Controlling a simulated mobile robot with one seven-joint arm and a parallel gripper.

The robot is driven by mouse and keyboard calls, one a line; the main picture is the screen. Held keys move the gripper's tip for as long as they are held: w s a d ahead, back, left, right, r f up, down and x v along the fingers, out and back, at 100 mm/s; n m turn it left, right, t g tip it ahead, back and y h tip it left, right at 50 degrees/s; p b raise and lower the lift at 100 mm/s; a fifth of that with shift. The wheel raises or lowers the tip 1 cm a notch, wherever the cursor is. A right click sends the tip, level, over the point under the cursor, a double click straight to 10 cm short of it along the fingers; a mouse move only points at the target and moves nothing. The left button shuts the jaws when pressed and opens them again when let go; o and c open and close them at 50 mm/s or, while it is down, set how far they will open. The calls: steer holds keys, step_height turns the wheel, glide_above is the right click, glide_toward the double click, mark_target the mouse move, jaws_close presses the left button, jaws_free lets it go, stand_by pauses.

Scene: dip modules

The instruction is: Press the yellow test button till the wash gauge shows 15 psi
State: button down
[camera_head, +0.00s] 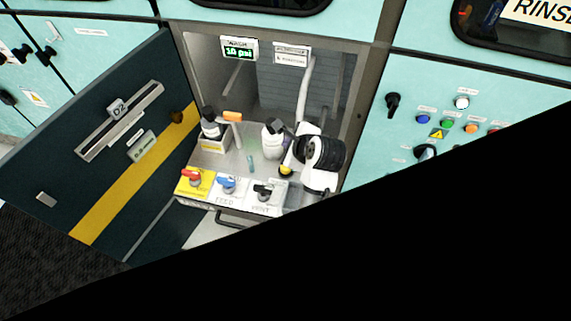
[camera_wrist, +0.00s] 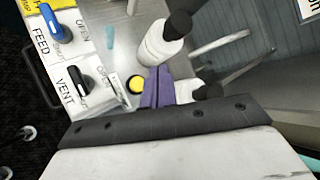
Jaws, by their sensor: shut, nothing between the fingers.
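The wash gauge (camera_head: 239,49) hangs at the upper left of the open bay in the head view, and its green digits appear to read 10 psi. The yellow test button (camera_head: 285,170) sits on the bay's deck near my arm's end. It also shows in the wrist view (camera_wrist: 135,85), just left of my fingers. My gripper (camera_wrist: 159,70) is shut and empty, with its purple fingers together beside the button. I cannot tell whether a fingertip touches the button. In the head view the fingers are mostly hidden by my wrist.
White bottles with black caps (camera_head: 272,141) (camera_head: 211,125) stand on the deck (camera_head: 232,155). Red (camera_head: 192,176), blue FEED (camera_head: 228,183) and black VENT (camera_head: 263,191) handles line its front. A dark door (camera_head: 120,150) stands open at left. In the wrist view a bottle (camera_wrist: 160,45) is close beyond my fingers.

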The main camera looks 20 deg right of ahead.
step_height(320, 180, down, 7)
steer(key=b, duration=0.6)
steer(key=shift+f+b, duration=0.4)
steer(key=shift+f, duration=0.45)
steer(key=shift+f, duration=0.1)
stand_by(1.4)
steer(key=shift+f+p, duration=0.3)
steer(key=shift+f, duration=0.05)
steer(key=shift+f, duration=0.65)
stand_by(0.6)
steer(key=shift+r, duration=0.1)
steer(key=shift+r+p, duration=1)
steer(key=shift+p, duration=0.45)
